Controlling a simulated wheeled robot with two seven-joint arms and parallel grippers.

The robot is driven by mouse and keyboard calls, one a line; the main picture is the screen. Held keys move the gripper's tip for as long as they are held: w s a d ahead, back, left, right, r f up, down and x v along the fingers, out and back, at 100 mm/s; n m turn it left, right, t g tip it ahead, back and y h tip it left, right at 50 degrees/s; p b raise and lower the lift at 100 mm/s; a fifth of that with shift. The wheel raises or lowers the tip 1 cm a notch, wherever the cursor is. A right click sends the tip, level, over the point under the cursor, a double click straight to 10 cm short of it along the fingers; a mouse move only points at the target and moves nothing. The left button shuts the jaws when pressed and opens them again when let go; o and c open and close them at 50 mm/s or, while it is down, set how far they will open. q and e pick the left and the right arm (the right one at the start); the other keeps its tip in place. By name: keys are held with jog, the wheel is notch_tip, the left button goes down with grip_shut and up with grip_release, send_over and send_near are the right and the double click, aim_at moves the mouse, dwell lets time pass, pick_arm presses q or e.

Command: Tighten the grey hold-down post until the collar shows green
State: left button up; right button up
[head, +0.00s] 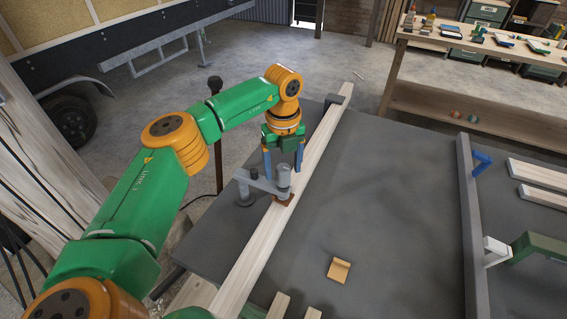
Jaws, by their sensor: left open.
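The grey hold-down post (284,179) is a short upright cylinder at the end of a flat grey clamp arm (262,184). It stands over a long pale timber beam (257,243), with a brown pad (284,201) under it on the wood. My left gripper (282,166) points down over the post, its two blue fingers apart, one on each side of it. I cannot tell whether the fingers touch it. No green shows on the post, and I cannot make out its collar. My right gripper is out of view.
The dark table (390,205) is mostly clear right of the beam, apart from a small tan block (339,270). A grey rail (469,220), a blue clamp (481,161) and a green piece (537,245) are at the right. A workbench (450,42) stands behind.

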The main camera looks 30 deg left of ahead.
pick_arm(q)
jog(key=shift+w+a+f, duration=0.1)
jog(key=shift+f, duration=0.35)
jog(key=shift+w+a+f, duration=0.1)
jog(key=shift+f, duration=0.35)
jog(key=shift+w+f, duration=0.2)
jog(key=shift+w, duration=0.1)
jog(key=shift+s+r, duration=0.15)
jog(key=c, duration=0.7)
grip_shut()
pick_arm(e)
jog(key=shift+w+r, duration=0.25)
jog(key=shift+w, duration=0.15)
pick_arm(q)
jog(key=shift+m, duration=0.3)
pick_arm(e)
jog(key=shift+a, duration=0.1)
